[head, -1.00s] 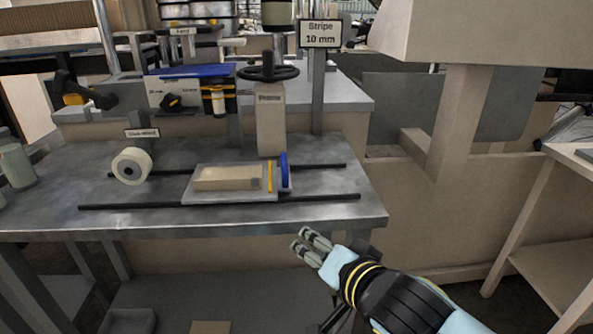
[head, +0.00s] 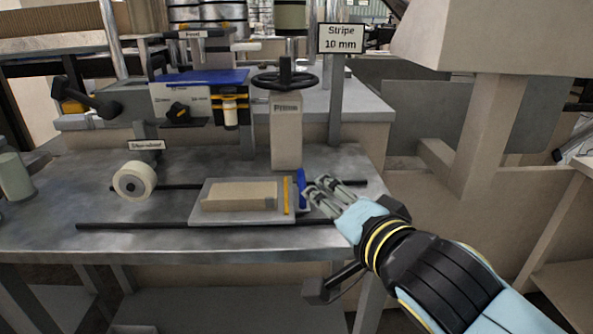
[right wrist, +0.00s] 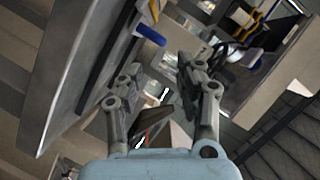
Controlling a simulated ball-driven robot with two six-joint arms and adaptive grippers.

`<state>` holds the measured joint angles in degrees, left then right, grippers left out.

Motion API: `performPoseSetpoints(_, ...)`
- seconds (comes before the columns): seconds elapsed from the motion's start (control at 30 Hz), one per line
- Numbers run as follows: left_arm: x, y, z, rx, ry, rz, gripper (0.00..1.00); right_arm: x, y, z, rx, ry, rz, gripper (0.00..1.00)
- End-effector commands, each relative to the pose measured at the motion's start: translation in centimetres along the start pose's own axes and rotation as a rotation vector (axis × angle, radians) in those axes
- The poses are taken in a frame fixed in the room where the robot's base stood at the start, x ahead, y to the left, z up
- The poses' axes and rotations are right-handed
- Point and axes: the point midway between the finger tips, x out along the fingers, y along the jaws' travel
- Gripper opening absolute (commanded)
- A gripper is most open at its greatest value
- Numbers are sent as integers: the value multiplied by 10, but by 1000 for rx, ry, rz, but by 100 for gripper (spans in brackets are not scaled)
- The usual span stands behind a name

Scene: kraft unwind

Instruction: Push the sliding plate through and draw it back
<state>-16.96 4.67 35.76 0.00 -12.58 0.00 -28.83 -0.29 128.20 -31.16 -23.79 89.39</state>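The sliding plate (head: 243,216) is a grey tray on two dark rails on the metal table. It carries a tan block (head: 240,196) and a yellow strip (head: 286,194). A blue handle (head: 301,188) stands at its right end; it also shows in the right wrist view (right wrist: 150,35). My right gripper (head: 318,188) is just right of the blue handle in the head view. Its fingers are spread apart in the right wrist view (right wrist: 160,80), with the handle beyond the fingertips and nothing between them. My left gripper is not in view.
A white roll (head: 134,180) stands left of the plate. A post with a black handwheel (head: 285,80) rises behind it. The front rail (head: 140,226) runs near the table's front edge. A sign reading "Stripe 10 mm" (head: 341,39) stands at the back.

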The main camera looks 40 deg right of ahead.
Motion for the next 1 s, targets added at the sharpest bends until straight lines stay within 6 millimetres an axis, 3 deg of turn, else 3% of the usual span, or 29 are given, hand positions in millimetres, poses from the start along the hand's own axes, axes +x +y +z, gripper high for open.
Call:
performPoseSetpoints(0.17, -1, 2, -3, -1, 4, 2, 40, 10, -4, -2, 7, 4, -7, 36)
performPoseSetpoints(0.43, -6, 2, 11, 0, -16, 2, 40, 63, -4, -3, 5, 5, -6, 36)
performPoseSetpoints(0.6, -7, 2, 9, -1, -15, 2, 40, 91, -4, -2, 5, 4, -6, 36)
performPoseSetpoints(0.8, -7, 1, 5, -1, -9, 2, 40, 106, -3, -2, 6, 3, -5, 36)
performPoseSetpoints(1.0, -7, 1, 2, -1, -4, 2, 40, 107, -3, -2, 6, 3, -5, 36)
